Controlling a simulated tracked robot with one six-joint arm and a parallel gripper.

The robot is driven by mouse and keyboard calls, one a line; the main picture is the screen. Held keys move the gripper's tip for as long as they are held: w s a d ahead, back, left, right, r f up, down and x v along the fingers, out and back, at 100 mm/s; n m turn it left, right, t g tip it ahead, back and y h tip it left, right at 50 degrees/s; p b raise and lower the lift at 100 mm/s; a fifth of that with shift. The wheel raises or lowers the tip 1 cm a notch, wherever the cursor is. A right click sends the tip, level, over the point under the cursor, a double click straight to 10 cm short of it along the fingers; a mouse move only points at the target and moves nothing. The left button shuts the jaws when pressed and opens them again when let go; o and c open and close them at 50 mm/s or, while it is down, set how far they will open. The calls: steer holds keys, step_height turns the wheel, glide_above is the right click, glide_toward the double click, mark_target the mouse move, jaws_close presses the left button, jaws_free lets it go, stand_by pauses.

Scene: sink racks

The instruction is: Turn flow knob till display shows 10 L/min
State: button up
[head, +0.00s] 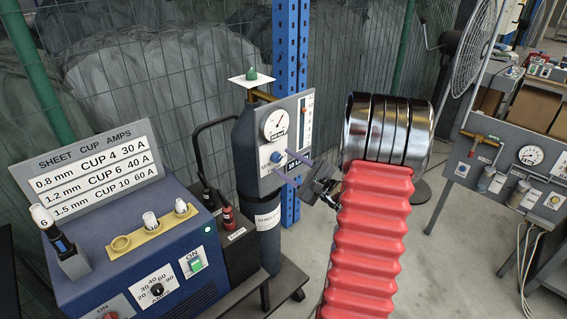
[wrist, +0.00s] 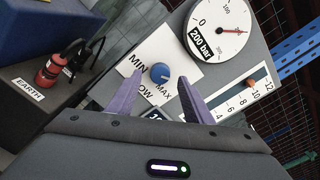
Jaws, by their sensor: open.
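The blue flow knob (wrist: 160,73) sits on a white plate marked MIN, MAX and FLOW, on the grey regulator panel. It also shows in the head view (head: 276,157). My gripper (wrist: 143,73) is open, with its purple fingers pointing at the panel, and the knob appears between the fingertips. I cannot tell whether the tips reach around the knob or stop short of it. In the head view my gripper (head: 284,166) is close to the panel's lower part. The small dark display (head: 294,163) is partly covered by a finger; its reading is not clear.
A 200 bar gauge (wrist: 217,30) and a flow scale with an orange marker (wrist: 250,83) are beside the knob. The panel is on a dark gas cylinder (head: 250,160). A blue welding machine (head: 135,250) stands at left, with a blue post (head: 290,50) behind.

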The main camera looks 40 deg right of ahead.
steer(key=shift+w, duration=0.85)
steer(key=shift+a, duration=0.1)
steer(key=c, duration=1.1)
steer(key=shift+o, duration=0.2)
steer(key=shift+m, duration=0.5)
steer(key=o, duration=1.1)
steer(key=shift+c, duration=0.2)
steer(key=shift+s, duration=0.15)
steer(key=s, duration=1.3)
steer(key=shift+s+d, duration=0.2)
steer(key=shift+s, duration=0.05)
